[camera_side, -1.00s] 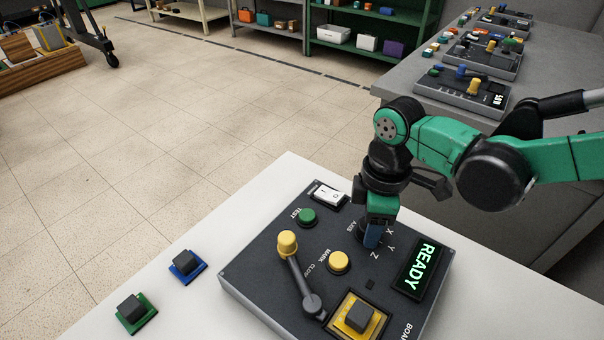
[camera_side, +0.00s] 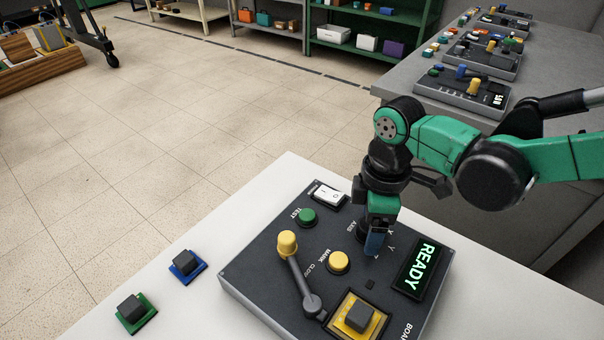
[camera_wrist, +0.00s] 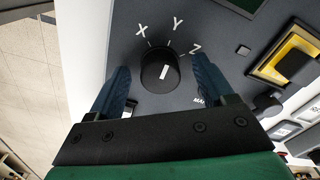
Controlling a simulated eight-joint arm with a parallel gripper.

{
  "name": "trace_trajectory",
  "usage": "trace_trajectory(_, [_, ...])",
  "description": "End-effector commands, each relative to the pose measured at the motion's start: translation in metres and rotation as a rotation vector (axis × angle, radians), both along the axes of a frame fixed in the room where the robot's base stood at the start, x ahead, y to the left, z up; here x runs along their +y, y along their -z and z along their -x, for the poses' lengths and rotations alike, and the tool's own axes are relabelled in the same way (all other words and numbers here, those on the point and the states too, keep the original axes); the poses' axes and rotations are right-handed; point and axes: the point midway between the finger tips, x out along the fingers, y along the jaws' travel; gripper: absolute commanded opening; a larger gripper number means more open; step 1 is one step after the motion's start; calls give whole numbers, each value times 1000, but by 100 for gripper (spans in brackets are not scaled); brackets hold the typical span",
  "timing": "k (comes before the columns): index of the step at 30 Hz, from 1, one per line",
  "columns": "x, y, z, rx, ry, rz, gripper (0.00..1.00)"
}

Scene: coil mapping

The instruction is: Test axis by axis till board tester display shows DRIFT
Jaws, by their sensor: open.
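The board tester (camera_side: 262,275) lies on the white table, its display (camera_side: 414,269) reading READY. Its black AXIS knob (camera_wrist: 160,72) shows in the wrist view, the white mark pointing about toward Y. My gripper (camera_wrist: 160,88) is open, with one blue finger on each side of the knob; I cannot tell if they touch it. In the side view my gripper (camera_side: 374,240) hides most of the knob. The green TEST button (camera_side: 307,217) and yellow MARK button (camera_side: 339,262) are clear of it. A yellow board (camera_side: 358,318) with a dark block sits in the tester's socket.
Blue (camera_side: 186,265) and green (camera_side: 136,311) boards lie on the table at left. A grey bench (camera_side: 420,80) with other devices stands behind.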

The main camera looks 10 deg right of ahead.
Motion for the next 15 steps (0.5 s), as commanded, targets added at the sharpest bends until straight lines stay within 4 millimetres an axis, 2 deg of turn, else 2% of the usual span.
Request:
trace_trajectory(9, [0,-38,0,0,0,0,75])
trace_trajectory(15, [0,-54,0,0,0,0,75])
